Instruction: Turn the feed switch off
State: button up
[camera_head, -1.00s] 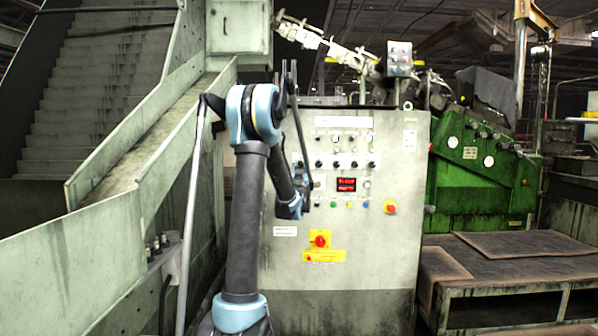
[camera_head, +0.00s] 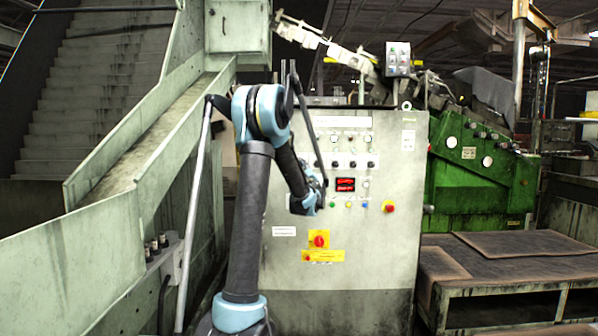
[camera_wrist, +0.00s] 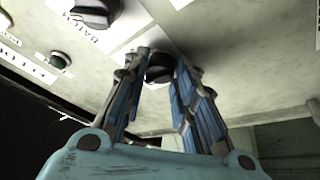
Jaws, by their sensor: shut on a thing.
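My gripper (camera_wrist: 163,62) shows in the wrist view with its two blue-grey fingers closed around a black knob (camera_wrist: 160,70) on the pale panel. The knob's sides are between the fingertips, and its label is hidden, so I cannot read whether it is the feed switch. In the head view my forearm covers the left part of the control cabinet (camera_head: 385,250), and my gripper is mostly hidden there. A row of black knobs (camera_head: 371,164) runs across the cabinet's upper face.
A sloped chute (camera_head: 100,235) stands left.

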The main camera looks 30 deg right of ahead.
jog(key=shift+a+n+y, duration=0.1)
jog(key=shift+n+y, duration=0.2)
jog(key=shift+n, duration=0.6)
jog(key=o, duration=1.1)
jog(key=v, duration=1.2)
jog(key=shift+w+f, duration=0.1)
